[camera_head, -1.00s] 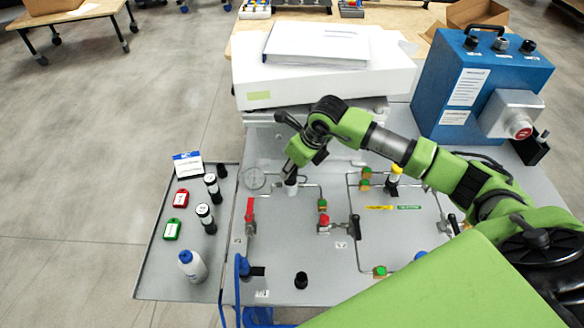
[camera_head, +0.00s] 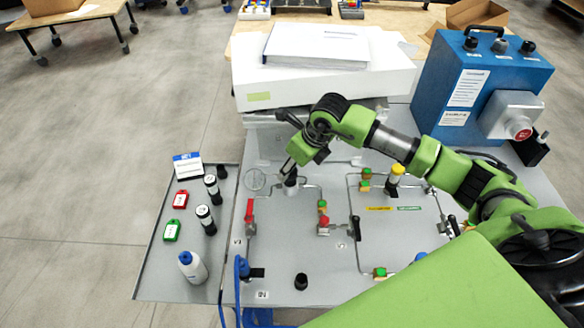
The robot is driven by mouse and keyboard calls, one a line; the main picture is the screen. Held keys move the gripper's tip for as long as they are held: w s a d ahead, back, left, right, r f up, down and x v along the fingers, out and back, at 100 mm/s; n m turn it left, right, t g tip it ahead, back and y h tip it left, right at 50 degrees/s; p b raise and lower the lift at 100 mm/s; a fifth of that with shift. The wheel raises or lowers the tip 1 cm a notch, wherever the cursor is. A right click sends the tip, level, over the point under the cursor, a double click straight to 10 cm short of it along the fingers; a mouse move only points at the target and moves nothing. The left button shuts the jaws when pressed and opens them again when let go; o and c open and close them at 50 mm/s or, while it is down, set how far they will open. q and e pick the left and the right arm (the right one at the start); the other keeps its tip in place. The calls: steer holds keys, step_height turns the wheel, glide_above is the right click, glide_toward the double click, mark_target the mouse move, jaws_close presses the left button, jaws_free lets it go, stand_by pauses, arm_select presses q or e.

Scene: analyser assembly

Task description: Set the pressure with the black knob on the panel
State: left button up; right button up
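My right arm reaches in from the right over the panel (camera_head: 395,235). Its gripper (camera_head: 290,172) points down at the upper left of the panel, at a small upright fitting with a pale body (camera_head: 290,189). A dark part shows between the gripper and this body; I cannot tell knob from fingertips there. Whether the fingers are open or shut is too small to see. A round pressure gauge (camera_head: 255,179) is just left of the fitting. Another short black knob (camera_head: 301,281) stands apart near the panel's front edge. My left gripper is not in view.
A side tray (camera_head: 150,275) on the left holds a white bottle (camera_head: 193,267), dark cylinders and red and green tags. Red-handled valves (camera_head: 249,212) and thin tubes rise from the panel. A blue case (camera_head: 470,85) stands at the back right.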

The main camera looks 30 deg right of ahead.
steer(key=v, duration=1.1)
steer(key=shift+s+f, duration=0.1)
steer(key=shift+f, duration=0.05)
